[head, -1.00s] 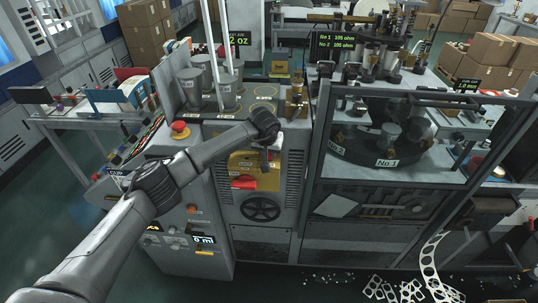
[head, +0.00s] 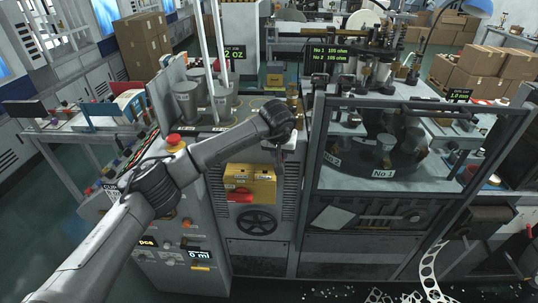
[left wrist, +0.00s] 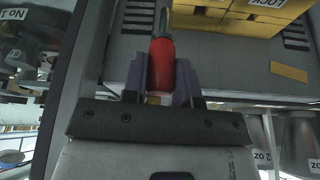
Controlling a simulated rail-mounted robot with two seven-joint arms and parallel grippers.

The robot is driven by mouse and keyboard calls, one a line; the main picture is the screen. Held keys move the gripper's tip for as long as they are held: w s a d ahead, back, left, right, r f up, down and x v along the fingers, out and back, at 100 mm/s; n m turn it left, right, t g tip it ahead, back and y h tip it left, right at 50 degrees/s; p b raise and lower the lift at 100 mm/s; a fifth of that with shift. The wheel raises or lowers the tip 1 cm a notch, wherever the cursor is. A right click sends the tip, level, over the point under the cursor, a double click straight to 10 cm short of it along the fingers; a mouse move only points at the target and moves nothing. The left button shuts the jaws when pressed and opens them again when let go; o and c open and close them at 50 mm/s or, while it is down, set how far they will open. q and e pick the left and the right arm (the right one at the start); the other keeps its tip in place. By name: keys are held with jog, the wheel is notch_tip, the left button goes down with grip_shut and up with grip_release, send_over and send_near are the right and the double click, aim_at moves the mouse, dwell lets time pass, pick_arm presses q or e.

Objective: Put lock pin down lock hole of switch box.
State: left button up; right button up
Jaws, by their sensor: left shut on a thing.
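The yellow switch box (head: 262,188) is on the front of the grey machine, with a red switch handle (head: 240,196) on its face. In the left wrist view the box (left wrist: 228,18) is at the top right, with a LOCK label (left wrist: 268,3). My left gripper (left wrist: 160,85) is shut on the lock pin (left wrist: 162,66), which has a red grip and a dark metal shaft pointing away from the fingers. The pin is apart from the box, off to one side in the wrist view. In the head view the gripper (head: 279,148) is above and right of the box. The lock hole cannot be made out.
A black handwheel (head: 257,220) is below the box. A red emergency button (head: 175,141) is on the panel at left, near my arm. A framed glass enclosure (head: 400,165) stands close to the right of the gripper. The space in front of the box is clear.

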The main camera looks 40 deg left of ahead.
pick_arm(q)
jog(key=d+r, duration=0.3)
jog(key=d, duration=0.2)
jog(key=s+a+n+p, duration=0.1)
jog(key=s+a+n, duration=0.1)
jog(key=a, duration=0.6)
jog(key=s+a+n+g+y+p, duration=0.1)
jog(key=s+a+n, duration=0.1)
jog(key=a, duration=0.7)
jog(key=shift+s+a+f+n+g+y+p, duration=0.2)
jog(key=shift+f+n+g+y+p, duration=0.15)
jog(key=shift+n, duration=0.55)
jog(key=shift+f+b, duration=0.35)
jog(key=shift+f+b, duration=2.3)
jog(key=shift+f, duration=1.7)
